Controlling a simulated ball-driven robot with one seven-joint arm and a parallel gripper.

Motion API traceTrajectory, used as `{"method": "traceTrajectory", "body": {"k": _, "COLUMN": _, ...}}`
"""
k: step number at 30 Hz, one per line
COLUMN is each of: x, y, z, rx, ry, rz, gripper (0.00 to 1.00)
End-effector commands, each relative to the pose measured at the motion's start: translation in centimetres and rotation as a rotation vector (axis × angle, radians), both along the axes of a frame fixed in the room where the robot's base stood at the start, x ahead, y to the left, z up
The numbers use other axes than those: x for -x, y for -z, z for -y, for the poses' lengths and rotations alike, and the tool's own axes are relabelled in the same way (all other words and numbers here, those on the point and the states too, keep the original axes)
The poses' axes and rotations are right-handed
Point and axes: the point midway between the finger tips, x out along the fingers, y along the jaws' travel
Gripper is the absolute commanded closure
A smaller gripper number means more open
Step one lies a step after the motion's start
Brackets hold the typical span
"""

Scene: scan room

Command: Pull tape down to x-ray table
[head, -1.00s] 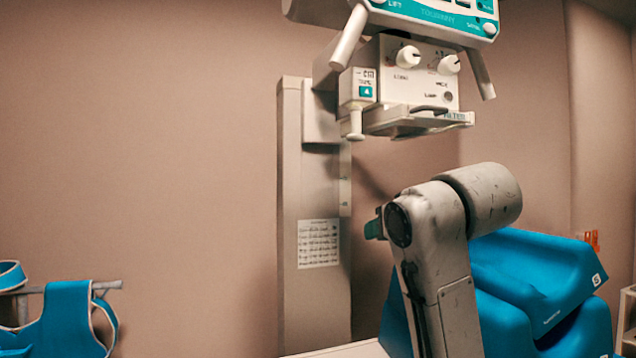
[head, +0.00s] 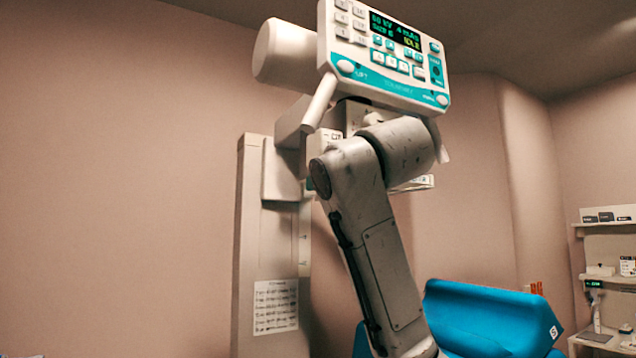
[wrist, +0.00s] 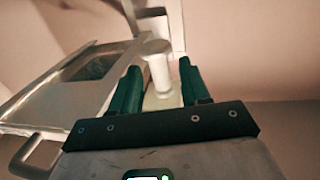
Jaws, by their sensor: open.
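The white pull knob of the tape (wrist: 158,66) shows in the wrist view between the two green fingers of my gripper (wrist: 159,67). The fingers are open, one on each side of the knob, with a gap visible on the right. Whether the left finger touches it I cannot tell. In the head view, part of the tape housing (head: 324,142) shows beside the x-ray head; my arm hides the knob and my gripper there.
The x-ray control panel (head: 388,52) hangs above my arm. The x-ray column (head: 255,240) stands at left. A collimator tray with a metal frame (wrist: 62,85) lies close left of my gripper. A blue cushion (head: 490,315) sits low right, shelves (head: 605,270) at far right.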

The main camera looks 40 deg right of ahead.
Motion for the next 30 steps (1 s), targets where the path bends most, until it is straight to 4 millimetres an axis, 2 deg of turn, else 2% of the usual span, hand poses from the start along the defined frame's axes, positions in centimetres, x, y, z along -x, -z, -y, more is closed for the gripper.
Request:
{"method": "traceTrajectory", "body": {"k": 3, "x": -1.8, "y": 0.0, "z": 0.9, "rx": -0.001, "ry": 0.001, "rz": -0.004, "gripper": 0.54}}
{"method": "traceTrajectory", "body": {"k": 9, "x": -3.6, "y": 0.0, "z": 1.7, "rx": -0.001, "ry": 0.0, "rz": -0.002, "gripper": 0.54}}
{"method": "traceTrajectory", "body": {"k": 20, "x": -4.0, "y": 0.1, "z": 1.9, "rx": 0.0, "ry": -0.001, "rz": 0.0, "gripper": 0.54}}
{"method": "traceTrajectory", "body": {"k": 30, "x": -4.0, "y": 0.0, "z": 1.8, "rx": 0.0, "ry": -0.001, "rz": 0.0, "gripper": 0.85}}
